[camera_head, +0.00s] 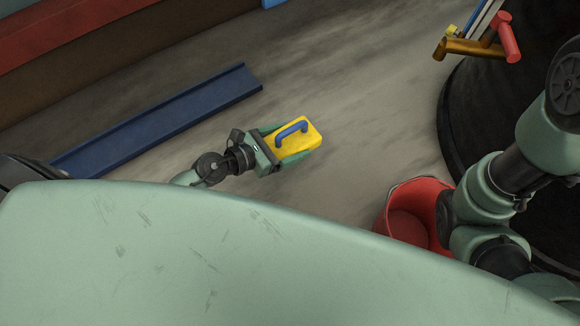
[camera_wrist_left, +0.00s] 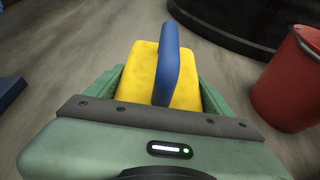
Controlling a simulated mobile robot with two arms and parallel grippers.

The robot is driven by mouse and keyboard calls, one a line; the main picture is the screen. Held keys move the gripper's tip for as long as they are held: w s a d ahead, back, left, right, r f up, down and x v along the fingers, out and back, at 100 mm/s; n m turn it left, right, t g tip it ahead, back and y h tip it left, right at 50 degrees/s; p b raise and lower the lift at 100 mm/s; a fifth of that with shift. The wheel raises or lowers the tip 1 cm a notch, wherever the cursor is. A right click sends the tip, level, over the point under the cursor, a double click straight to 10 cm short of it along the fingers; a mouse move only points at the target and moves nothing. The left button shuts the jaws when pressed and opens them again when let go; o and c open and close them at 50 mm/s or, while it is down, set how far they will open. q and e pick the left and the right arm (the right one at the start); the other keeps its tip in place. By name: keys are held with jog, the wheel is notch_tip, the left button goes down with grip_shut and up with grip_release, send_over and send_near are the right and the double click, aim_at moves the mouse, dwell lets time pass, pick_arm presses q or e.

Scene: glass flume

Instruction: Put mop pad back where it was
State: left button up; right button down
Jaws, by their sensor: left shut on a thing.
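The mop pad (camera_head: 311,130) is a yellow block with a blue handle on top, in the middle of the head view. My left gripper (camera_head: 292,142) is shut on it, with one green finger along each side. In the left wrist view the yellow pad (camera_wrist_left: 143,72) sits between the two fingers, its blue handle upright above it. I cannot tell whether the pad touches the floor. My right arm shows at the right edge of the head view, but its gripper is not in view.
A long blue channel (camera_head: 160,118) lies on the floor at left. A red bucket (camera_head: 408,222) stands to the right of the pad, near a large black round tub (camera_head: 462,105). Colored handles (camera_head: 478,47) stick out above the tub. The grey floor between is clear.

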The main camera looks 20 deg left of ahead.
pick_arm(q)
notch_tip(320, 180, down, 12)
jog(key=b, duration=0.9)
jog(key=shift+r, duration=0.15)
jog(key=o, duration=2)
jog(key=p+v, duration=0.4)
jog(key=v, duration=0.8)
